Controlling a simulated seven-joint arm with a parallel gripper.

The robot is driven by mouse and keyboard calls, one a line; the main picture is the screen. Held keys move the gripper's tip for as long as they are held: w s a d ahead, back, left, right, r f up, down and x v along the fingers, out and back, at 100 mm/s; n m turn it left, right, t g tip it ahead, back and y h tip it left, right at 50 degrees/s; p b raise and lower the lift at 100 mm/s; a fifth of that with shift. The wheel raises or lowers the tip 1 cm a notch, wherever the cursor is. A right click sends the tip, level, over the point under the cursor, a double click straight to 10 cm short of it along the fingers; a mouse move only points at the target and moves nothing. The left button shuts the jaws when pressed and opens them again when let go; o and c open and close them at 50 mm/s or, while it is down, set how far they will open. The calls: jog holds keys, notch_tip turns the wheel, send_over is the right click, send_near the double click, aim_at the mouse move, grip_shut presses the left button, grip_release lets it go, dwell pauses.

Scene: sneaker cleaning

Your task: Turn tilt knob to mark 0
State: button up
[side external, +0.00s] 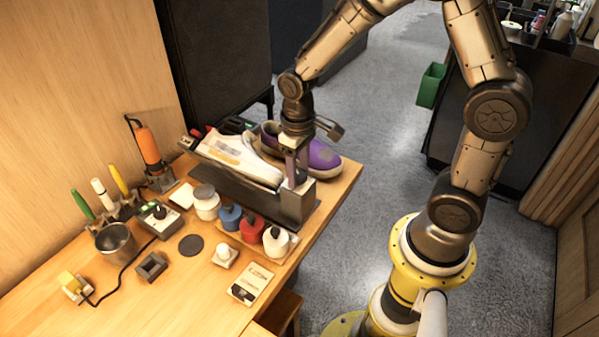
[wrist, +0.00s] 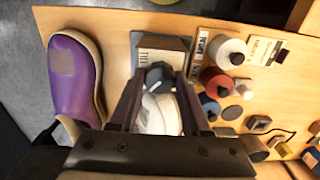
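The tilt knob (wrist: 158,76) is a dark round knob with a pale pointer line. It sits on a grey block with a "TILT" label (wrist: 160,57) in the wrist view. My gripper (wrist: 161,80) points down over the block, with one finger on each side of the knob. The fingers look apart, with a small gap to the knob; contact cannot be made out. The mark numbers are too small to read.
A white sneaker (side external: 240,157) lies on the stand, with a purple sneaker (side external: 322,155) beside it. Blue, red and white bottles (side external: 251,228) stand close left of the block. A metal cup (side external: 117,243) and tools stand farther left. The table edge is just right.

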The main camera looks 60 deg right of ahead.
grip_shut()
jog(key=n, duration=0.4)
jog(key=shift+n, duration=2)
jog(key=n, duration=0.4)
